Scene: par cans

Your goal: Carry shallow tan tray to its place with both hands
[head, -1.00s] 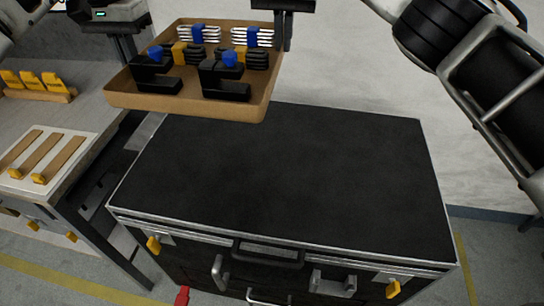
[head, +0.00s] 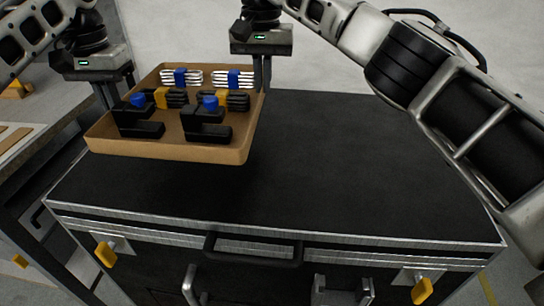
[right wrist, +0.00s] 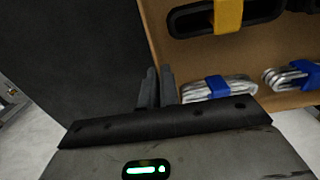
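The shallow tan tray (head: 170,150) is over the left part of a black-topped case (head: 330,170), roughly level. I cannot tell whether its underside touches the top. It holds black clamps (head: 205,128) with blue knobs, and silver and black bundles with blue or yellow bands. My right gripper (head: 262,84) is shut on the tray's right wall; in the right wrist view its fingers (right wrist: 157,88) are close together at the wall (right wrist: 152,40). My left gripper (head: 103,94) is at the tray's left wall, fingertips partly hidden behind it, and looks shut on it.
The case's top is bare to the right of the tray. Its front has yellow latches (head: 422,291) and a dark handle (head: 253,248). A grey workbench (head: 50,105) stands at the left. A pale wall rises behind the case.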

